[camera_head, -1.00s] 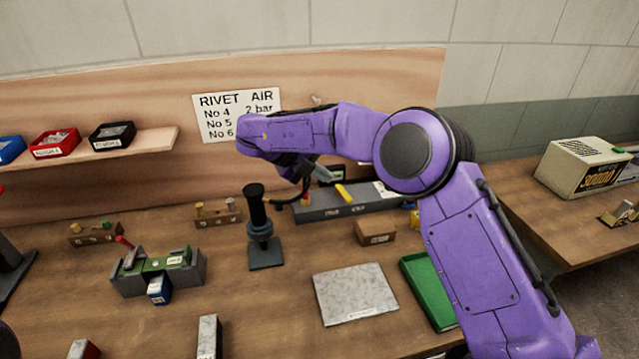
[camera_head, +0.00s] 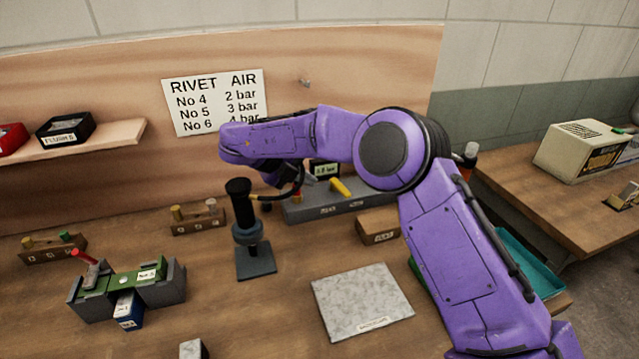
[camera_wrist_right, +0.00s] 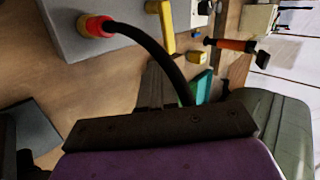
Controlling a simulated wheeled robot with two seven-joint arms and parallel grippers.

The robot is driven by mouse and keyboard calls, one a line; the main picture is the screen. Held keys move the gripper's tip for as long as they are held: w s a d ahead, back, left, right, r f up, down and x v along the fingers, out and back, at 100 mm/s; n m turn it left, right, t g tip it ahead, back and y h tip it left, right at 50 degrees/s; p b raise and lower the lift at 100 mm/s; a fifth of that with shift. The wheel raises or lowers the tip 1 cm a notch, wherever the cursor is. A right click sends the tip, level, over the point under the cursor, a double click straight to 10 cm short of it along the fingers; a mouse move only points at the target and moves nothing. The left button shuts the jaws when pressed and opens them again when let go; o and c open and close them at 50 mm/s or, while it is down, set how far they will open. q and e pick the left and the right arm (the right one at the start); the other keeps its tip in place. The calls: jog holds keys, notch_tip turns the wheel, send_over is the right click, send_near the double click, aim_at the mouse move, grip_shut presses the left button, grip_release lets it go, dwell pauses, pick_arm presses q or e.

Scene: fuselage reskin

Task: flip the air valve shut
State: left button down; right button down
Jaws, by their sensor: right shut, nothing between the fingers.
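The air valve's yellow lever (camera_head: 341,186) sits on a long grey air box (camera_head: 345,205) at the back of the bench, slanting across its top. The lever also shows at the top of the right wrist view (camera_wrist_right: 167,35). My right gripper (camera_head: 308,180) is shut and empty, just left of the lever in the head view; contact cannot be told. A black hose (camera_wrist_right: 150,45) runs from a red-and-yellow fitting (camera_wrist_right: 95,25) across the wrist view. The gripper's fingertips are hard to make out there. My left gripper is out of view.
A black riveting tool (camera_head: 243,215) stands upright left of the air box. A brown block (camera_head: 378,228) and a pale plate (camera_head: 362,302) lie in front. A teal tray (camera_head: 530,262) shows right of my arm. A green-topped fixture (camera_head: 128,282) stands at left.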

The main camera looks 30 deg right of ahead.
aim_at(340, 191)
jog(key=shift+p+x, duration=1)
jog(key=shift+x, duration=3.55)
